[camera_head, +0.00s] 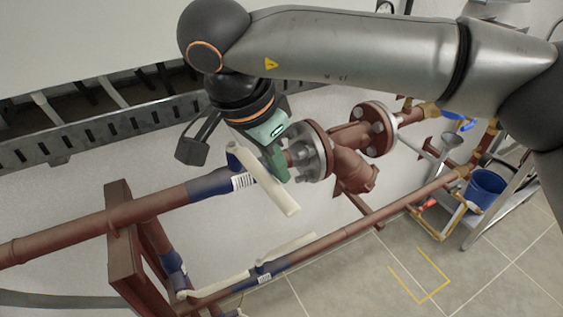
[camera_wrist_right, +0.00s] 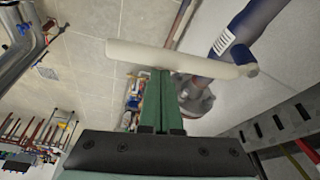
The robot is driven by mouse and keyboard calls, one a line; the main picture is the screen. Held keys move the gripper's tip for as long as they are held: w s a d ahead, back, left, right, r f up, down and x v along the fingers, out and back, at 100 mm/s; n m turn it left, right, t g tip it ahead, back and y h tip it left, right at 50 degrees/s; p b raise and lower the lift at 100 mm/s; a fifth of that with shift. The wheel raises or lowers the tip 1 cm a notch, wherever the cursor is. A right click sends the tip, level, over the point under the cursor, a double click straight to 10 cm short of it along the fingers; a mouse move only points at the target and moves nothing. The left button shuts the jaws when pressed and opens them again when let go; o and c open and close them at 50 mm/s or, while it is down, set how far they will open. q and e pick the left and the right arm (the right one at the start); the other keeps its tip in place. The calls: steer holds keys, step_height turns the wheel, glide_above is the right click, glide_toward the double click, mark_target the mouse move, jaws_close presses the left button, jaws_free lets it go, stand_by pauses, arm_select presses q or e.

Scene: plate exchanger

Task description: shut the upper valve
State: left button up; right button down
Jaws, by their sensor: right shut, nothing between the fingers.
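The upper valve (camera_head: 212,184) is a blue body with a white label on the upper red-brown pipe. Its long cream lever (camera_head: 272,188) slants down to the right from the blue pivot, across the line of the pipe. In the right wrist view the lever (camera_wrist_right: 165,58) lies across the picture just beyond my fingertips. My right gripper (camera_head: 280,175) is shut and empty, its green fingers beside the lever on the flange side. I cannot tell whether they touch it. The fingers hide part of the pipe behind them. My left gripper is not in view.
A flanged fitting (camera_head: 318,150) stands just right of my fingers. A lower pipe (camera_head: 340,237) carries more cream levers (camera_head: 287,248). A slotted dark rail (camera_head: 100,130) runs at upper left. A blue bucket (camera_head: 485,188) stands at right. The tiled floor is clear in front.

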steer(key=shift+s+a, duration=0.5)
steer(key=shift+a, duration=0.1)
stand_by(0.4)
